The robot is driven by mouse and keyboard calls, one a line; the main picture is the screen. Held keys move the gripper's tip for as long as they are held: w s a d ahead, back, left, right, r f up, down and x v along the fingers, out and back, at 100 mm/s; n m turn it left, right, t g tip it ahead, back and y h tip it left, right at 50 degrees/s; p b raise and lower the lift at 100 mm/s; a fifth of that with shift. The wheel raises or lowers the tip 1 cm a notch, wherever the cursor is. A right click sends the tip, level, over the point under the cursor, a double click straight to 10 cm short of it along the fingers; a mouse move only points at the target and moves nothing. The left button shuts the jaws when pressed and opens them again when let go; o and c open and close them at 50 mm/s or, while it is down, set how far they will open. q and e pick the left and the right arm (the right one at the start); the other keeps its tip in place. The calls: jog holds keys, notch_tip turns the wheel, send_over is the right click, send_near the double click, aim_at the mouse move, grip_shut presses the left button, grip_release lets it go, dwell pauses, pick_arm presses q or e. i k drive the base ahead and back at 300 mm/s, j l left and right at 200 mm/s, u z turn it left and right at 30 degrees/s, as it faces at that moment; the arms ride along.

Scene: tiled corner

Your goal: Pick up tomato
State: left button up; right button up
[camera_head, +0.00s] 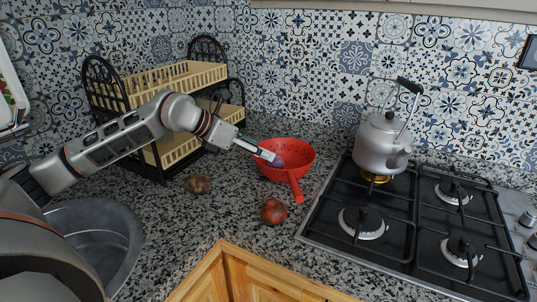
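The tomato (273,211), round and red with darker patches, lies on the speckled granite counter, in front of the red colander (297,149). My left gripper (271,157) reaches in from the left over the colander's near left side, behind and above the tomato and apart from it. A purple rounded item (278,162) shows right at its fingertips, in or over the colander. I cannot tell whether the fingers hold it. My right gripper is not in view.
A brown potato-like item (199,183) lies on the counter left of the tomato. A two-tier rack (165,150) stands behind my arm. A round metal sink (95,235) is at left. A gas hob (405,238) with a kettle (382,146) is at right.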

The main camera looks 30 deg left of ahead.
aim_at(274, 213)
jog(key=k+l, duration=0.2)
jog(key=l, duration=0.2)
jog(key=k+l, duration=0.45)
jog(key=l, duration=0.3)
